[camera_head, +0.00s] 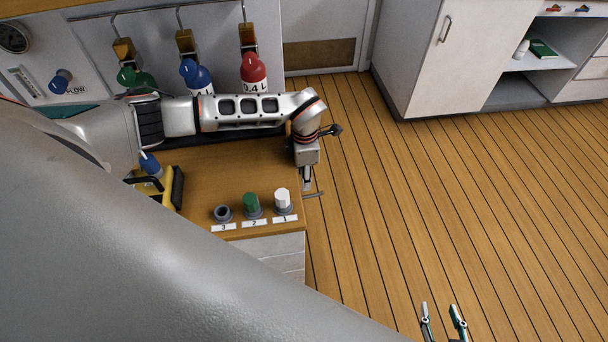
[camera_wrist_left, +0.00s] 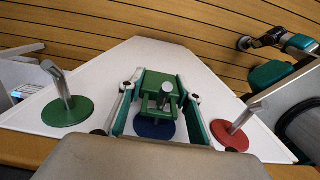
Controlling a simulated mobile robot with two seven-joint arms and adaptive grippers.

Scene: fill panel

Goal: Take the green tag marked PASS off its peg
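In the left wrist view, a green block-like piece (camera_wrist_left: 160,84), probably the tag, sits at the metal peg on the blue disc (camera_wrist_left: 154,128); no PASS lettering is legible. My left gripper (camera_wrist_left: 163,88) has its two fingers apart, one on each side of the green piece. I cannot tell whether either finger touches it. In the head view, my left gripper (camera_head: 307,180) points down by the counter's right edge, small and partly hidden. My right gripper (camera_head: 440,316) is open and empty over the floor at the bottom.
The white panel (camera_wrist_left: 105,72) also bears a peg on a green disc (camera_wrist_left: 68,112) and one on a red disc (camera_wrist_left: 229,136). Hanging bottles (camera_head: 254,72) and numbered fittings (camera_head: 252,203) are at the wooden counter (camera_head: 225,165). Floor to the right is clear.

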